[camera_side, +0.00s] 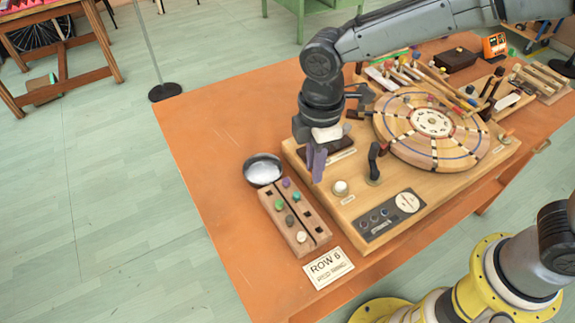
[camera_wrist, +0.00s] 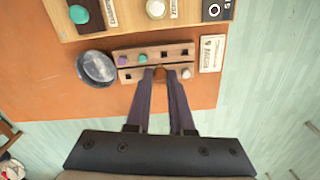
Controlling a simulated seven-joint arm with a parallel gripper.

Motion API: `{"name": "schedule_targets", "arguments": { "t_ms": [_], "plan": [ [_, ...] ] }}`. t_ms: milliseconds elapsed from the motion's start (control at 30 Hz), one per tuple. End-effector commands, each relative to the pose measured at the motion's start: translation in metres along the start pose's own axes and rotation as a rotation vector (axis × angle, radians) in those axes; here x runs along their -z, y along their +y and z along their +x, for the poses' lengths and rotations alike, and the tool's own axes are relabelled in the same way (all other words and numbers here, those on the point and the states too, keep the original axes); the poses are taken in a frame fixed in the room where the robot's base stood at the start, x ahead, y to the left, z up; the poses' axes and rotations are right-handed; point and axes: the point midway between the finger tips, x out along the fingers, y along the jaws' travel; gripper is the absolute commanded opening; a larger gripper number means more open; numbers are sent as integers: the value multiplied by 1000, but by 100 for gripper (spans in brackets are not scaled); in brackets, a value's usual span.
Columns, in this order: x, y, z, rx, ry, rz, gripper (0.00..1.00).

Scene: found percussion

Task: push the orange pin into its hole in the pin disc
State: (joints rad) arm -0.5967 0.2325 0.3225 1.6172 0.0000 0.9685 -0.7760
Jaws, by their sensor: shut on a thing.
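My gripper (camera_side: 317,178) has purple fingers and is raised above the left end of the wooden base board. In the wrist view its fingertips (camera_wrist: 160,74) are closed on a small orange-brown pin (camera_wrist: 160,75), mostly hidden between them. The side view does not show the pin. The pin disc (camera_side: 400,143), a round pale wooden wheel with dark spokes and a blue ring, lies on the base board right of my gripper. Its orange-pin hole cannot be made out.
A pin rack (camera_side: 310,246) with several coloured pins and empty holes lies left of the board; it also shows in the wrist view (camera_wrist: 180,53). A metal bowl (camera_side: 263,170) and a ROW 6 card (camera_side: 328,268) flank it. A dark lever (camera_side: 374,163) stands between gripper and disc.

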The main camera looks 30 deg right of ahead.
Motion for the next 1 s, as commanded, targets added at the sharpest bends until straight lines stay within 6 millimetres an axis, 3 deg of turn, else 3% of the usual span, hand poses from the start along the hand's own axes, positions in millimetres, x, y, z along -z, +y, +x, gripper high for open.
{"name": "schedule_targets", "arguments": {
  "t_ms": [100,367,600,767,1000],
  "plan": [
    [-14,-13,-9,0,0,0,0],
    [-28,-27,-17,1,-1,-20,0],
    [-30,-28,-19,2,-2,-219,0],
    [-52,-3,-21,2,-1,-333,0],
    [-121,49,-23,0,0,-365,0]
  ]
}}
